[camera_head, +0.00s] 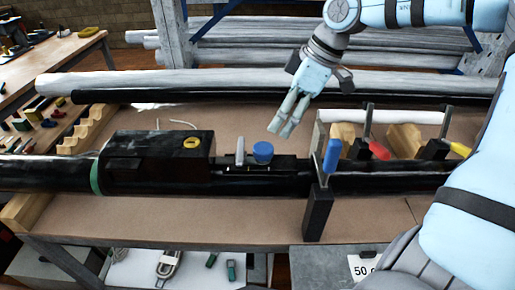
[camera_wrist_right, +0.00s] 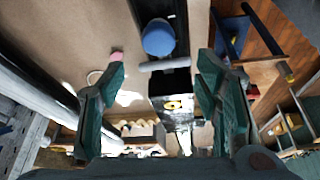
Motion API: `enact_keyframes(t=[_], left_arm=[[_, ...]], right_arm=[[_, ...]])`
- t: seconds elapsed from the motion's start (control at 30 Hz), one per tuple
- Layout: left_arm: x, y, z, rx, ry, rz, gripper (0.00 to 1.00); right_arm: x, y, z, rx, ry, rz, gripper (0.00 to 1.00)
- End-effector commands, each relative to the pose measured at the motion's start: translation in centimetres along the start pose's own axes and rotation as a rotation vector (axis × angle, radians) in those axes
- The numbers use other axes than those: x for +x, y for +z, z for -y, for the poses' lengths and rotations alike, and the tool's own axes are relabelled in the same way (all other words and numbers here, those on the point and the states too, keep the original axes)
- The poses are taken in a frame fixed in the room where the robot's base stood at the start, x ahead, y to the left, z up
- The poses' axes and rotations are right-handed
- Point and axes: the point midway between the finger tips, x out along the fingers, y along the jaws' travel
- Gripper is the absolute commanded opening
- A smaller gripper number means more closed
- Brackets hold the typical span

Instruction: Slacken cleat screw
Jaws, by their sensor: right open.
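A blue round knob, seemingly the cleat screw's head (camera_head: 262,152), stands on a low black block on the black mast tube (camera_head: 260,185). It also shows in the wrist view (camera_wrist_right: 158,37), ahead of the fingers. A grey upright bar (camera_head: 240,150) stands just left of the knob in the head view; it lies across below the knob in the wrist view (camera_wrist_right: 164,65). My right gripper (camera_head: 282,130) is open and empty, above and behind the knob, apart from it. In the wrist view its two green fingers (camera_wrist_right: 163,68) are spread wide. My left gripper is not in view.
A black box (camera_head: 160,155) with a yellow ring (camera_head: 191,143) sits on the tube to the left. A blue-handled clamp (camera_head: 331,158) stands close right of the knob; red (camera_head: 379,150) and yellow (camera_head: 459,149) handles lie farther right. Pale tubes (camera_head: 250,82) lie behind. Brown bench top between is clear.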

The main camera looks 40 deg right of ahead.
Motion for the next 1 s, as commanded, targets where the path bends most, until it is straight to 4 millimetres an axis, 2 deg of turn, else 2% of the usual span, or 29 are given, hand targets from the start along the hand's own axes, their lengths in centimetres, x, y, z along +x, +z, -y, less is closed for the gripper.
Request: enact_keyframes(t=[0.1,0.3,0.5,0.73,1.0], left_arm=[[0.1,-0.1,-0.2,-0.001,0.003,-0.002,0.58],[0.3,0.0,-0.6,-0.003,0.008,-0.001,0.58],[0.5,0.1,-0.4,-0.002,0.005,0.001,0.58],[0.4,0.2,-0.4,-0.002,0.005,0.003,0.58],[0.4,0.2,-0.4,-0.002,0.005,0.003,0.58]], right_arm=[[3.7,0.1,0.1,-0.002,-0.005,0.008,0.57],[8.6,-0.1,0.1,-0.004,-0.003,0.005,0.57],[10.4,-0.2,0.0,-0.004,-0.001,0.001,0.57],[10.5,-0.2,0.0,-0.004,0.0,0.0,0.57],[10.4,-0.2,0.0,-0.004,0.0,0.0,0.14]])
